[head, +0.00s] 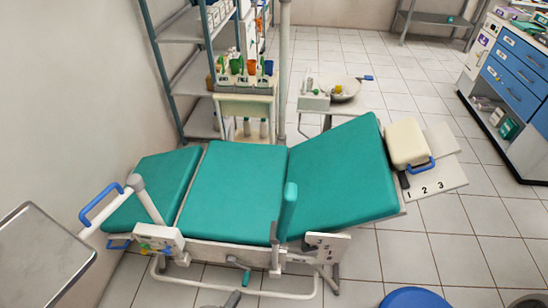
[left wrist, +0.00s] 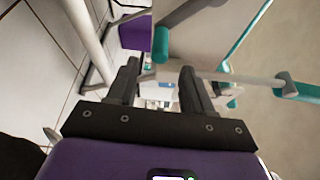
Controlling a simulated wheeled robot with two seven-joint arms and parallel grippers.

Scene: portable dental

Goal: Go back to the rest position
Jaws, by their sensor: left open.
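My left gripper (left wrist: 158,82) shows in the left wrist view, its two dark fingers apart with nothing held between them. Behind the fingers are pale frame parts and a teal pad (left wrist: 161,44); I cannot tell how far off they are. Neither gripper shows in the head view. My right gripper is in neither view. The teal dental chair (head: 235,190) lies reclined across the middle of the head view, with a cream headrest (head: 406,142) at its right end.
A grey metal tray (head: 38,262) stands at the lower left. A shelf rack (head: 180,80) is behind the chair. A small side table with a steel bowl (head: 342,91) stands behind. A blue cabinet (head: 512,85) is at the right. A blue round seat (head: 414,298) is at the bottom.

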